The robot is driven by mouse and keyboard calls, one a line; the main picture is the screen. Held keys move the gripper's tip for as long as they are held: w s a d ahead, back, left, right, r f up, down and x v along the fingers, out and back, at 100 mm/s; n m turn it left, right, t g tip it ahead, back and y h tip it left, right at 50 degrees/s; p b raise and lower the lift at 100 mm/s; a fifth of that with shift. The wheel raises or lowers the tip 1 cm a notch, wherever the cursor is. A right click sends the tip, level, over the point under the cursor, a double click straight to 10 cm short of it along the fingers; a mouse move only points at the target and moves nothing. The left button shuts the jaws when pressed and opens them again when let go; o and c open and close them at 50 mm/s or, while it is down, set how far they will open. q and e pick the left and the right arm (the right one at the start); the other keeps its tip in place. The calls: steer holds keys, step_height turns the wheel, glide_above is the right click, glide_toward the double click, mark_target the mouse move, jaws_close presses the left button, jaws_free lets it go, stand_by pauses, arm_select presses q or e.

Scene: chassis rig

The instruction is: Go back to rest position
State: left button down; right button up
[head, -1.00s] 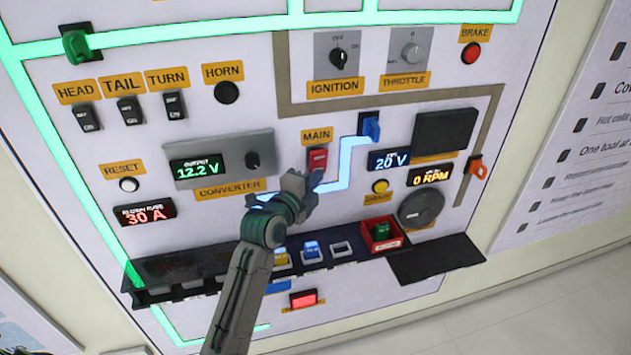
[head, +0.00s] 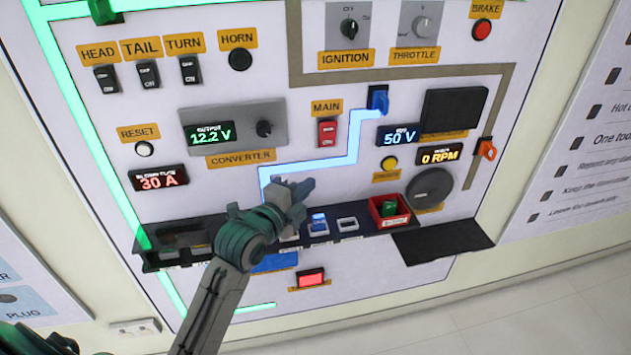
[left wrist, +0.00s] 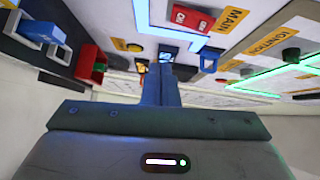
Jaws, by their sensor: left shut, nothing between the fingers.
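My left gripper (head: 300,190) is in front of the lower middle of the panel in the head view, below the red MAIN switch (head: 327,132). In the left wrist view its fingers (left wrist: 160,75) are together with nothing between them. The MAIN switch also shows in the left wrist view (left wrist: 192,18), apart from the fingers. The bus display (head: 399,136) reads 50 V. The blue plug (head: 378,100) sits at the top of the lit blue line. My right gripper is not seen; a dark green shape at the head view's lower left corner is unclear.
A dark shelf (head: 375,222) with coloured fuses and a red bin (head: 389,211) juts from the panel behind my left gripper. The converter (head: 264,130) is to the upper left. A dark ledge (head: 440,238) is at the lower right. Open floor (head: 540,310) lies lower right.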

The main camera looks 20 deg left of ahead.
arm_select(q)
steer(key=s+a+f+n+g+y, duration=0.1)
steer(key=s+f+n+g+y, duration=0.1)
steer(key=s+f+n+g, duration=0.95)
steer(key=s+a+f+n+g+y, duration=0.1)
steer(key=s+f+n, duration=0.2)
steer(key=s+f, duration=0.45)
steer(key=s+a+f+n+g+y, duration=0.1)
steer(key=s+f+n, duration=0.3)
steer(key=s, duration=0.7)
step_height(320, 180, down, 33)
steer(key=s+a+g, duration=0.1)
steer(key=a, duration=0.2)
steer(key=s+f+g, duration=0.1)
steer(key=s+f, duration=1.6)
steer(key=s, duration=0.1)
steer(key=shift+a+f, duration=0.2)
steer(key=shift+a, duration=0.25)
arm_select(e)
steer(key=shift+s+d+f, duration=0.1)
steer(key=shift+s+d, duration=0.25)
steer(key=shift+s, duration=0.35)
